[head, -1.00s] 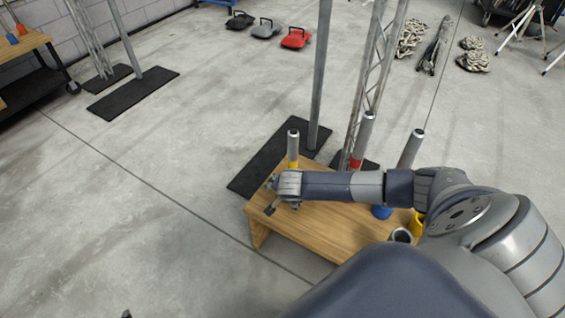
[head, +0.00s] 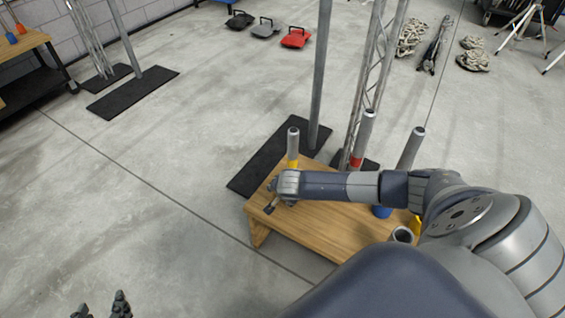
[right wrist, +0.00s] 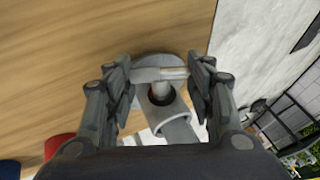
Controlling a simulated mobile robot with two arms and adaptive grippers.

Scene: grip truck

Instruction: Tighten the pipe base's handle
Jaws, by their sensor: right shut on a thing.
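The pipe base (right wrist: 152,60) is a round grey metal flange on the wooden bench top in the right wrist view. Its handle (right wrist: 172,73) is a short pale metal bar lying crosswise over it. A grey metal tube with a dark opening (right wrist: 165,112) stands just in front of the bar. In the head view my right gripper (head: 272,200) is at the bench's left end and hides most of the base. My left gripper (head: 101,304) shows only dark fingertips, spread apart and empty, above the floor.
A black floor plate with a pole (head: 262,165) and a lattice truss (head: 372,75) stand behind.

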